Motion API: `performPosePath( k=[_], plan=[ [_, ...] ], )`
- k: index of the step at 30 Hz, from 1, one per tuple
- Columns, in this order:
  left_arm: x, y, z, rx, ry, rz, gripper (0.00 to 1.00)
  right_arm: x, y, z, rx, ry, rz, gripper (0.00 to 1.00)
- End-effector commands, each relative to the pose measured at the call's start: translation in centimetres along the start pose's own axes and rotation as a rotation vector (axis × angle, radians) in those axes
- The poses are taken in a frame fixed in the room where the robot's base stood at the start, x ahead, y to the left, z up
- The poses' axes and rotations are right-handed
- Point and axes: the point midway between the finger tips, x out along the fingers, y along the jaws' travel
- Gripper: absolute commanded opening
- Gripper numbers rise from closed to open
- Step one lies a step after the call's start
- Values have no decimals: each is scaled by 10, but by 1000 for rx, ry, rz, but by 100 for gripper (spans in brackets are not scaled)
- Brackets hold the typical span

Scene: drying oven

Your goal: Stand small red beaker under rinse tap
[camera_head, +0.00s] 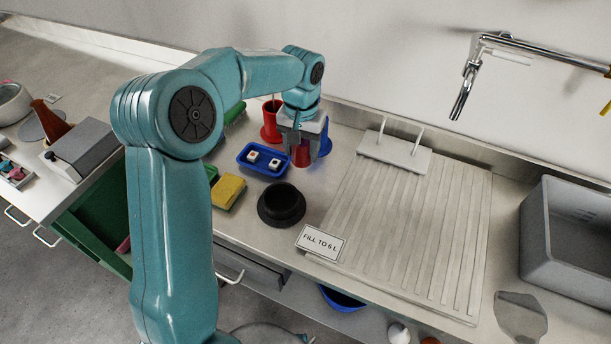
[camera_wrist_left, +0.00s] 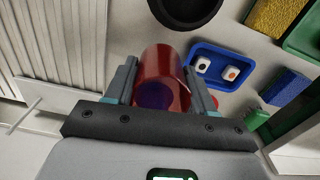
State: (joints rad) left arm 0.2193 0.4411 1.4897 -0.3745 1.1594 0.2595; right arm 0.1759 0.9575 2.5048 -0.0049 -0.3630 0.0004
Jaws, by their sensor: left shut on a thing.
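My left gripper (camera_head: 302,146) is over the counter beside the blue tray. It is shut on the small red beaker (camera_head: 302,157), whose lower part shows below the fingers. In the left wrist view the red beaker (camera_wrist_left: 162,72) sits between the two fingers of the left gripper (camera_wrist_left: 158,88). I cannot tell whether the beaker touches the counter. The rinse tap (camera_head: 463,92) hangs from the wall at the upper right, apart from the beaker. My right gripper is in no view.
A blue tray (camera_head: 249,168) with two white cubes, a black round bowl (camera_head: 281,206) and a yellow sponge (camera_head: 228,191) are near the gripper. A ribbed drainboard (camera_head: 395,235) carries a white pegged stand (camera_head: 392,153). A grey basin (camera_head: 570,245) is at the right. A red vessel (camera_head: 270,128) stands behind the tray.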

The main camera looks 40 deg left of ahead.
Motion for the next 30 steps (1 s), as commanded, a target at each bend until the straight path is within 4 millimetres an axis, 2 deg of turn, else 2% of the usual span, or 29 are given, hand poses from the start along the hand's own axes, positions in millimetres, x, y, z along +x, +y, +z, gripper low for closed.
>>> performPosePath(
  k=[1, 3, 10, 16, 30],
  plan=[
    [15, 0, 2, 0, -6, 0, 25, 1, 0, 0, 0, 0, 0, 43],
    [30, 1, 2, 1, -4, 0, 25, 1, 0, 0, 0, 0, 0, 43],
    [54, 2, 2, 0, -1, 0, 25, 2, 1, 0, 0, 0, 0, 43],
    [86, 3, 3, 1, -2, 1, 25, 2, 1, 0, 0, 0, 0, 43],
    [98, 3, 2, 0, 1, 1, 25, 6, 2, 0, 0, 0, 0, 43]
  ],
)
